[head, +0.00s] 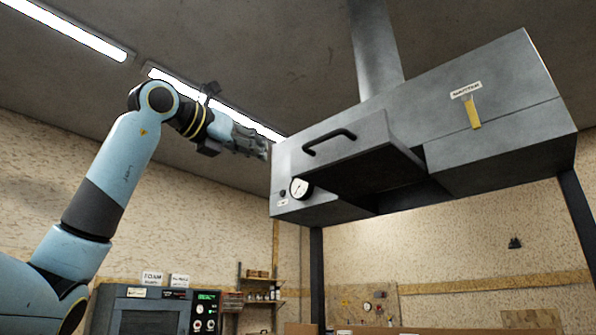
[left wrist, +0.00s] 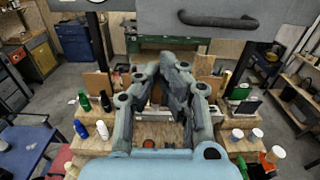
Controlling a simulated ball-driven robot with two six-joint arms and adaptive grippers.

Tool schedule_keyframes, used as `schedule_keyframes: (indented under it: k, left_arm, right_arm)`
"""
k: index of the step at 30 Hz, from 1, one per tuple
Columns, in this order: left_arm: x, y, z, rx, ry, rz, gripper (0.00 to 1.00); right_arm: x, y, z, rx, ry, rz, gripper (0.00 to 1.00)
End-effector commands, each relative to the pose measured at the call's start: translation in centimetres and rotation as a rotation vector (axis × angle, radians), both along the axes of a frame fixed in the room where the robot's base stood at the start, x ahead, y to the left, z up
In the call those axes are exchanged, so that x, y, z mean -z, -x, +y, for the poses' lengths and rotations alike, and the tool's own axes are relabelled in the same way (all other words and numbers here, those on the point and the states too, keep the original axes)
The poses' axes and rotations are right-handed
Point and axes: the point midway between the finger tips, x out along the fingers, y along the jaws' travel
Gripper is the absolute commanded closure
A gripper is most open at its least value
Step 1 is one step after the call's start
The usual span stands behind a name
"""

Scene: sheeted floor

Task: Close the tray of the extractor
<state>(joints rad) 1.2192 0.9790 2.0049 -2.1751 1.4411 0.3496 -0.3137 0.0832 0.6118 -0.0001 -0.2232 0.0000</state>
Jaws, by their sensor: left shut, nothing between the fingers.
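The extractor (head: 500,110) is a large grey metal hood hung high on dark posts, with a duct rising to the ceiling. Its tray (head: 375,165) sticks out from the front, so it stands open, and its underside shows dark. The tray's front has a black bar handle (head: 328,143). In the left wrist view the handle (left wrist: 218,19) crosses a grey panel at the top. My left gripper (head: 262,150) is shut and empty, just left of the extractor and apart from the handle in the picture. My right gripper is in neither view.
A round gauge (head: 300,188) sits on the extractor's lower left front. A dark oven-like machine (head: 150,310) stands low at left. In the left wrist view, wooden steps (left wrist: 150,135) bear bottles and cups, and a blue table (left wrist: 30,150) is at left.

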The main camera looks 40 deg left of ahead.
Motion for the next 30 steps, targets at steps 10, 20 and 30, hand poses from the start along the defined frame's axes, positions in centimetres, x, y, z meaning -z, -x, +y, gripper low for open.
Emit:
schedule_keyframes:
  k: [10, 20, 30]
  left_arm:
    - [-0.3, -7.5, -0.7, 0.006, 0.005, 0.004, 1.0]
    - [-0.1, -11.5, -1.0, 0.004, 0.002, 0.003, 1.0]
    - [0.1, -11.8, -1.0, 0.003, 0.0, 0.003, 1.0]
  right_arm:
    - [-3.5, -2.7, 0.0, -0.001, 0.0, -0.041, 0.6]
    - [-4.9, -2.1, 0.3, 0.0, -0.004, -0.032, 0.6]
    - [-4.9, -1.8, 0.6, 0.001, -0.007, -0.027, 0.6]
